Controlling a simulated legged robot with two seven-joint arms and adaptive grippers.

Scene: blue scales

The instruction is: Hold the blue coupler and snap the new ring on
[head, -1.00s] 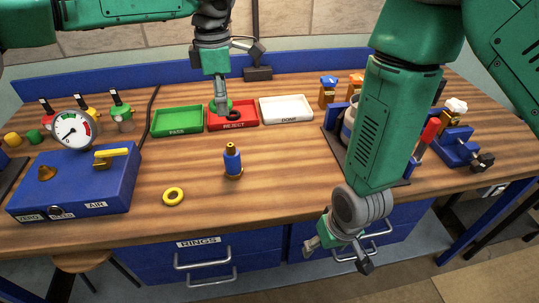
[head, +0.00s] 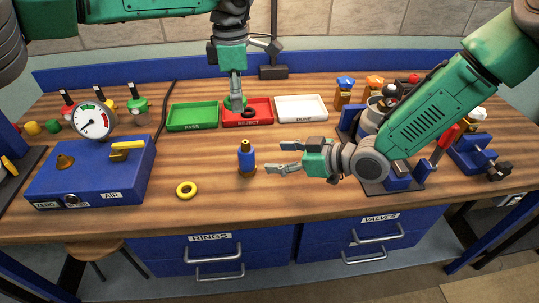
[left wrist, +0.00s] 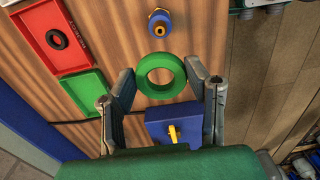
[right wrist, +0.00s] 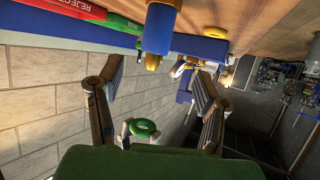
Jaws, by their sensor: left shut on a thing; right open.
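The blue coupler (head: 247,158) stands upright on the table, with a brass tip and a brass base. My right gripper (head: 283,157) is open just right of it, jaws pointing at it without closing on it. In the right wrist view the coupler (right wrist: 159,28) shows beyond the open fingers. My left gripper (head: 236,100) is shut on a green ring, held above the trays. The green ring (left wrist: 160,75) sits between the fingertips in the left wrist view, where the coupler (left wrist: 160,25) shows beyond it. In the head view the ring is mostly hidden.
A black ring (head: 248,113) lies in the red REJECT tray (head: 262,118), between the green PASS tray (head: 192,124) and white DONE tray (head: 301,115). A yellow ring (head: 187,189) lies left of the coupler. A blue gauge box (head: 90,180) stands left. The front middle is clear.

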